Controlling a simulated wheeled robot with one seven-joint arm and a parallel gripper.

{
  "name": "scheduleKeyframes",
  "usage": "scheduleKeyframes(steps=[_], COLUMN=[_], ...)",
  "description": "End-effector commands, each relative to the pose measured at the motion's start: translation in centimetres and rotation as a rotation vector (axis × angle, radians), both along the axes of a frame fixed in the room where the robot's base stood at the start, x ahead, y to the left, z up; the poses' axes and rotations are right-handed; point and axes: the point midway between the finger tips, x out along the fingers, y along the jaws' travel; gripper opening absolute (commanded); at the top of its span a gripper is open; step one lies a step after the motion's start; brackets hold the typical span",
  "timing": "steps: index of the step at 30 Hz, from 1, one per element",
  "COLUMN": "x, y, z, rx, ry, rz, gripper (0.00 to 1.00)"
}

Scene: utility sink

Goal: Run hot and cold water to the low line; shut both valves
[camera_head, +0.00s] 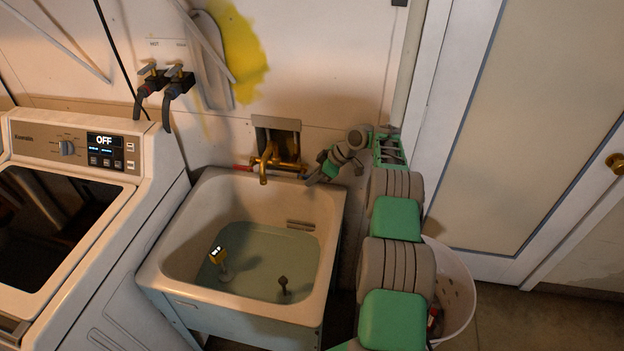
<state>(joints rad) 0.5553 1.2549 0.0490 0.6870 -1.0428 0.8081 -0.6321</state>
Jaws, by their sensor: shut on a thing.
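The utility sink (158,255) holds clear, greenish water (262,258) in its basin. The brass faucet (264,165) is on the wall at the back, its spout over the basin; I cannot make out a stream. A red valve handle (243,168) points left from the faucet. My gripper (312,179) is at the faucet's right side, shut on the right valve handle, which its fingers mostly hide. The low line cannot be made out.
A washing machine (150,190) showing OFF stands close at the left. Hose taps (165,76) are on the wall above it. A white perforated basket (458,285) is on the floor at the right, beside my arm. A door (530,130) is behind it.

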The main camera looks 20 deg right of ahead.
Motion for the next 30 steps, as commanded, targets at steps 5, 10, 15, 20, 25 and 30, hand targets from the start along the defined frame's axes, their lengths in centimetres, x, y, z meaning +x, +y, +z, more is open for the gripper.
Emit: scheduleKeyframes(steps=[5,10,15,20,25,30], x=[0.0,0.0,0.0,-0.3,-1.5,-2.5], y=[0.0,0.0,0.0,-0.7,-2.5,-3.7], z=[-0.1,-0.1,0.0,0.8,3.6,5.8], rx=[0.000,0.000,-0.001,-0.003,-0.003,0.000], ry=[0.002,0.001,0.001,-0.002,-0.002,0.001], rz=[0.000,0.001,0.000,-0.002,-0.002,-0.001], gripper=[0.19,0.31,0.31,0.31,0.31,0.31])
